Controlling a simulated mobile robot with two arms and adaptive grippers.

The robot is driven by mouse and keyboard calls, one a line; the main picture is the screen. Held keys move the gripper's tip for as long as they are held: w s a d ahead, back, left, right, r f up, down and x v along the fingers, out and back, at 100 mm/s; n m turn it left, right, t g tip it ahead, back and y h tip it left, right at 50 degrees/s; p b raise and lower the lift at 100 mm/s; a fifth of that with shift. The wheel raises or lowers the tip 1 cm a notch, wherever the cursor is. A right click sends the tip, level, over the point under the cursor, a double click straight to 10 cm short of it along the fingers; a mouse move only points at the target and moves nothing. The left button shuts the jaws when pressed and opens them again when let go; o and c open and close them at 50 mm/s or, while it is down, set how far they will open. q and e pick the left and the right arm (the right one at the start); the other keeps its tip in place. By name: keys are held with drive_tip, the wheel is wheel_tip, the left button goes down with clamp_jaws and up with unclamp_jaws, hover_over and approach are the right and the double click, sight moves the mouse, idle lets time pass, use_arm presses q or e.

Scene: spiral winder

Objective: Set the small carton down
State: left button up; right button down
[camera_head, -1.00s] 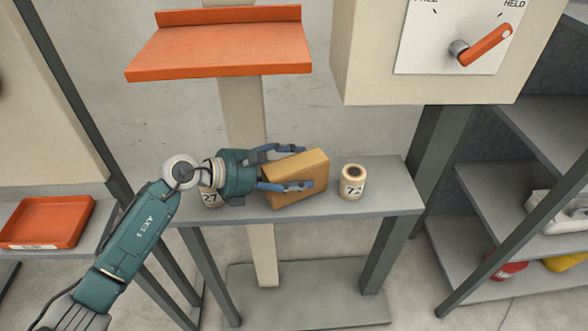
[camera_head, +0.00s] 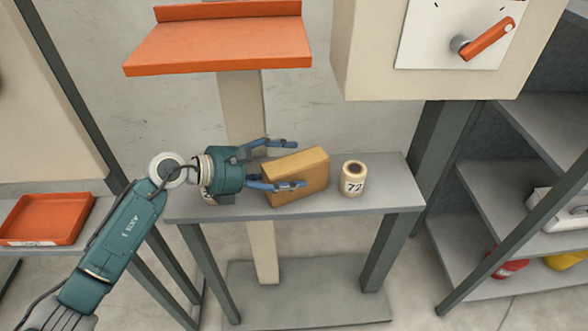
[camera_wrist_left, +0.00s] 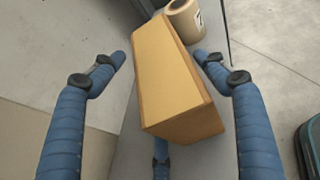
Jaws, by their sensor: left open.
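The small carton (camera_head: 299,178) is a tan box on the grey bench (camera_head: 395,192), its base appearing to rest on the top. In the left wrist view the carton (camera_wrist_left: 172,80) lies between the spread fingers, with gaps on both sides. My left gripper (camera_head: 298,165) is open around the carton's left part, one finger behind it and one in front. A third finger shows below the carton in the wrist view. My right gripper is not in view.
A cream roll marked 72 (camera_head: 353,179) stands just right of the carton. An orange shelf (camera_head: 220,45) is above and behind. A cream box with an orange lever (camera_head: 487,39) hangs at the upper right. An orange tray (camera_head: 47,219) lies at the left.

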sight(263, 170)
use_arm(q)
drive_tip(key=b+v, duration=0.1)
drive_tip(key=v, duration=0.3)
drive_tip(key=shift+a, duration=0.25)
drive_tip(key=shift+s+a+r, duration=0.2)
drive_tip(key=shift+s+a, duration=0.05)
drive_tip(key=shift+a, duration=0.05)
